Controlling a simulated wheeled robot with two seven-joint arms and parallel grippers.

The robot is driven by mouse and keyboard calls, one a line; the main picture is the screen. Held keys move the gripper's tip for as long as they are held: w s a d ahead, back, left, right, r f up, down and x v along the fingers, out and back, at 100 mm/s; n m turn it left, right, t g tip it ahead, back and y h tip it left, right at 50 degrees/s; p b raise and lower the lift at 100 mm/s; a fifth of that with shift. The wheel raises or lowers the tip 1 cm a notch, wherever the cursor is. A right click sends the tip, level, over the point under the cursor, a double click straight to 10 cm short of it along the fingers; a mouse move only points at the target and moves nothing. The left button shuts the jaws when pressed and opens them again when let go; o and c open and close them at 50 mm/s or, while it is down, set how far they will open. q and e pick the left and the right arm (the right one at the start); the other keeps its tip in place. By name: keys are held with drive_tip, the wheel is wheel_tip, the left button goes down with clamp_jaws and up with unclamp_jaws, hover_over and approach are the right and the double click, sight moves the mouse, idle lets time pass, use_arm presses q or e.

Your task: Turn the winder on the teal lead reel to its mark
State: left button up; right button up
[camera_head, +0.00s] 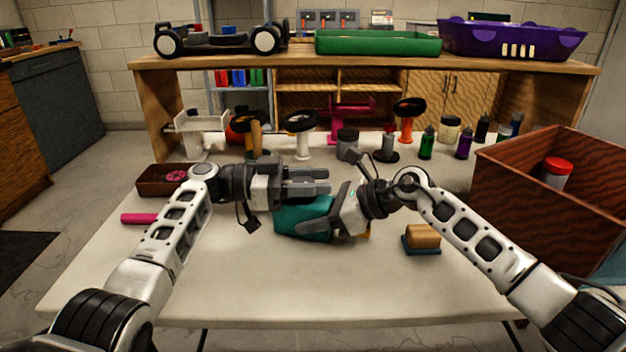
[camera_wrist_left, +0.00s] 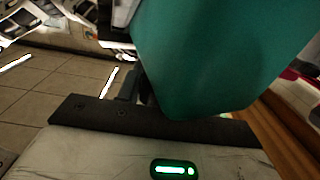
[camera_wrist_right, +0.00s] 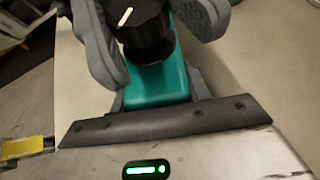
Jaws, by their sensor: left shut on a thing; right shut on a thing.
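The teal lead reel (camera_head: 291,216) is at mid-table in the head view, between my two grippers and partly covered by them. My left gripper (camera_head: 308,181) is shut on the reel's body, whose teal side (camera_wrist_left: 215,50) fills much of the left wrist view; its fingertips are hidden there. My right gripper (camera_head: 305,226) comes in from the right. In the right wrist view its grey fingers (camera_wrist_right: 150,22) are shut around the black winder (camera_wrist_right: 138,42), above the teal body (camera_wrist_right: 155,85). A short pale line shows on the winder's top. I cannot make out a mark on the reel.
A wooden block on a blue base (camera_head: 422,237) sits to the right. A brown box (camera_head: 530,190) with a red-lidded jar stands far right. A brown tray (camera_head: 152,187) and a pink bar (camera_head: 138,218) lie left. Bottles and stands line the back. The front table is clear.

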use_arm(q)
drive_tip(key=shift+a+f+g, duration=0.1)
drive_tip(key=shift+g, duration=0.3)
drive_tip(key=o, duration=1)
drive_tip(key=a, duration=1.2)
drive_tip(key=shift+w, duration=0.1)
